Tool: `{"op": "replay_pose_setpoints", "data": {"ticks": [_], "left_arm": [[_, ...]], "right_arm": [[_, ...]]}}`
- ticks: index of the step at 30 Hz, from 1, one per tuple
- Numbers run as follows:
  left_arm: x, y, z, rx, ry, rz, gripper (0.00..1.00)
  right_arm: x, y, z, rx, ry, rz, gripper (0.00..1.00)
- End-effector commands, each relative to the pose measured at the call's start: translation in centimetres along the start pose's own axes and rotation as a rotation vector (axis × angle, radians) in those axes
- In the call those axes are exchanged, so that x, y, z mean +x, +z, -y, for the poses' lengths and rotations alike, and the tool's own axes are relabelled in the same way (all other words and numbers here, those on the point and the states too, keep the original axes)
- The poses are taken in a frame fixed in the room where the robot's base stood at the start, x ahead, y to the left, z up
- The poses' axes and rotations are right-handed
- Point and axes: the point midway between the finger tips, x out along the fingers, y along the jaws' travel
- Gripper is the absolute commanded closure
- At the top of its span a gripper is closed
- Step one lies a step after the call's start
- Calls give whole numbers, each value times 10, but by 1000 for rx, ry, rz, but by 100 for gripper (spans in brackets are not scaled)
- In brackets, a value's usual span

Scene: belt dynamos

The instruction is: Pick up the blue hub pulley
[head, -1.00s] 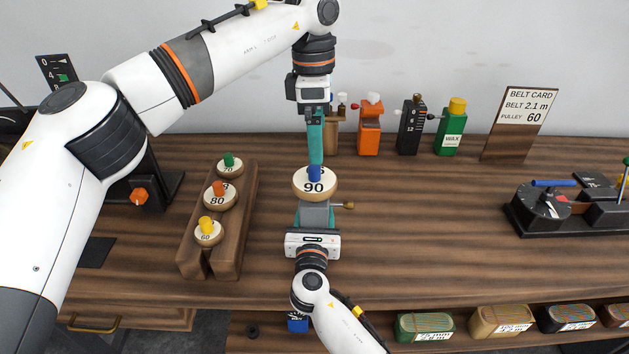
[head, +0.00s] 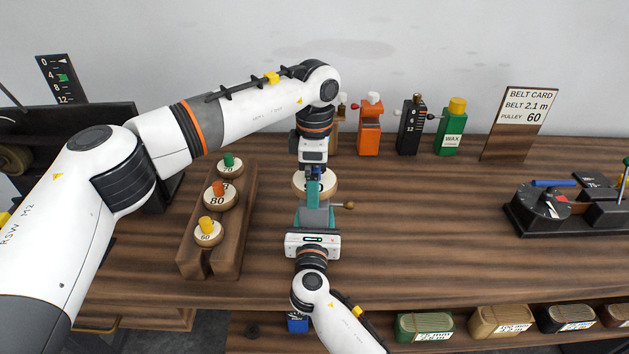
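The blue hub pulley (head: 328,184) is a pale wooden disc, labelled 90 in the earlier frame. It sits above a grey block with a brass knob (head: 348,205). My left gripper (head: 313,194) points down from above and covers its middle and label. A little blue shows between the gripper parts. Whether the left fingers are closed on the hub is hidden. My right gripper (head: 317,215) reaches up from the front with its teal fingers at the grey block just below the pulley. I cannot tell whether they clamp it.
A wooden rack (head: 222,245) to the left holds pulleys with green, orange and yellow (head: 206,224) hubs. Behind stand an orange bottle (head: 370,135), a black gauge, a green wax bottle (head: 449,132) and a belt card (head: 517,125). A black device (head: 545,212) stands right. The centre-right bench is clear.

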Motion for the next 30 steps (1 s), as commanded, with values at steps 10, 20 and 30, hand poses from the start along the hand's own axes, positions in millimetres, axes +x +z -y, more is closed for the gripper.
{"op": "replay_pose_setpoints", "data": {"ticks": [10,20,30], "left_arm": [[3,0,0,-1,-1,0,16],[2,0,1,-2,-3,-1,54],[-27,0,1,-1,-8,-1,54]], "right_arm": [[0,0,0,-1,1,0,86],[0,0,0,-1,1,0,86],[0,0,0,-1,0,1,86]]}}
